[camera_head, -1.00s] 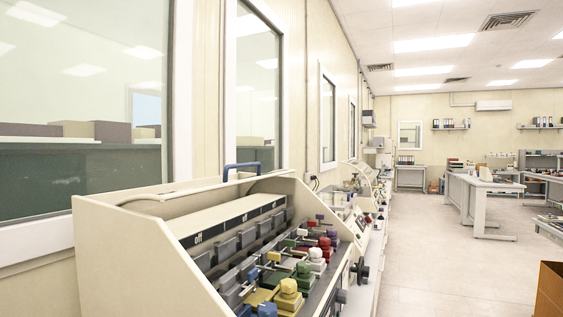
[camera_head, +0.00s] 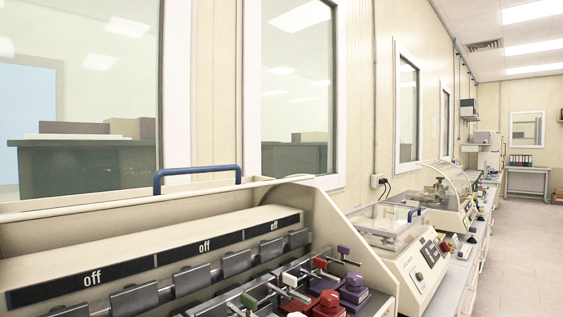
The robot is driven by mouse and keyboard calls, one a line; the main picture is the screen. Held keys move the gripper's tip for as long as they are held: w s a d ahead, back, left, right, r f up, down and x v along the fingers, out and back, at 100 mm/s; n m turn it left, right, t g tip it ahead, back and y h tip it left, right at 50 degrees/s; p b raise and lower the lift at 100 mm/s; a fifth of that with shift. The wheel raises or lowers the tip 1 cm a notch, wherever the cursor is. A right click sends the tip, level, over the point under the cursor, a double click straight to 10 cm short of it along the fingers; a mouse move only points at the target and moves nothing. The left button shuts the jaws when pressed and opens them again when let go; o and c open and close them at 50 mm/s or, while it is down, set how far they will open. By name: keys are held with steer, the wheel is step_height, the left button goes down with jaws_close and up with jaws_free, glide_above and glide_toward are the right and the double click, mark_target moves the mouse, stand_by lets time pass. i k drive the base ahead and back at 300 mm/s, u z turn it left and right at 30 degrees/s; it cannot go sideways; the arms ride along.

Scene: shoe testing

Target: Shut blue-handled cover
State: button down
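A cream testing machine (camera_head: 330,222) fills the lower left and middle of the head view. A blue handle (camera_head: 198,172) stands up along its back top edge, on the cover, which appears raised and tilted back behind the machine's bed. The cover's pale edge (camera_head: 90,206) runs along the back. Under it the bed with "off" panels (camera_head: 205,246) is exposed. A second, smaller machine to the right has a clear cover (camera_head: 385,222) with a small blue handle (camera_head: 415,213); this cover looks lowered. My gripper is not in view.
Coloured clamps (camera_head: 328,300) stick out at the machine's front. A machine with a curved clear hood (camera_head: 445,180) stands farther along the bench. Windows line the wall behind. Open floor (camera_head: 515,250) lies at the right.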

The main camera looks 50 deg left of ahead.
mark_target(23, 216)
steer(key=u, duration=0.05)
steer(key=i, duration=0.35)
steer(key=u, duration=2.05)
